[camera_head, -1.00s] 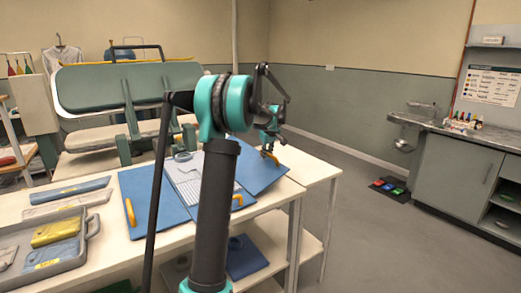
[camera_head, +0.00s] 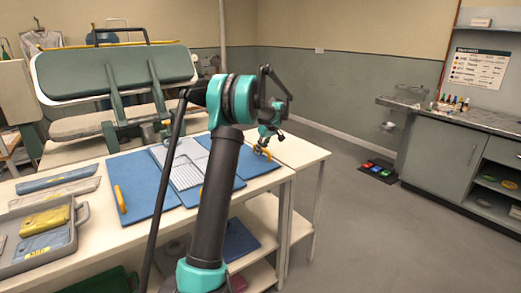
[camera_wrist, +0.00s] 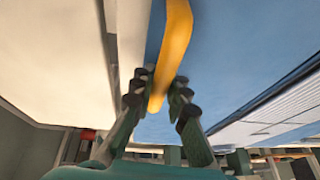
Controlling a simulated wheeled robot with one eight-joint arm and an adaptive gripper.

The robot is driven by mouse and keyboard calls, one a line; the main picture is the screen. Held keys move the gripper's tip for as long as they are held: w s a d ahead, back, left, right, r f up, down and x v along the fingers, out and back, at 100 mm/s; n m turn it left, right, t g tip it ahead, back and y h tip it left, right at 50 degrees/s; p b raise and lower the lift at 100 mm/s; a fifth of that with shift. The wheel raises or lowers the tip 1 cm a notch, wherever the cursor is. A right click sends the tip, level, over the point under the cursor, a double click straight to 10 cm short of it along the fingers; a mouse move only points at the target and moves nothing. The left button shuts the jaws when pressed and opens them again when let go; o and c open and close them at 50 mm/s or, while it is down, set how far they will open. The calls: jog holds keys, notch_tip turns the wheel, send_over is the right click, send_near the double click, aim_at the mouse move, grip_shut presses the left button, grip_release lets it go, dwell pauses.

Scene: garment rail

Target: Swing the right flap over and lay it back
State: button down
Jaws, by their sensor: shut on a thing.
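The blue folding board lies on the white table (camera_head: 120,236). Its left flap (camera_head: 145,190) has a yellow handle (camera_head: 119,199). A light grey striped piece (camera_head: 186,175) lies across the middle; it also shows in the wrist view (camera_wrist: 275,112). The right flap (camera_head: 258,169) looks flat, with a yellow handle (camera_wrist: 174,45) near its outer edge. My gripper (camera_head: 262,149) is at that handle. In the wrist view my gripper (camera_wrist: 158,98) has its fingers on both sides of the handle, shut on it. My arm hides part of the board.
A grey tray (camera_head: 84,212) with yellow and blue folded items stands at the left front. A large green press (camera_head: 115,75) stands behind the table. Open floor (camera_head: 345,225) lies to the right, before a grey cabinet (camera_head: 432,160).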

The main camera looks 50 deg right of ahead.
jog(key=shift+s, duration=0.1)
jog(key=c, duration=1.5)
grip_release()
jog(key=v, duration=1.2)
jog(key=shift+d, duration=0.1)
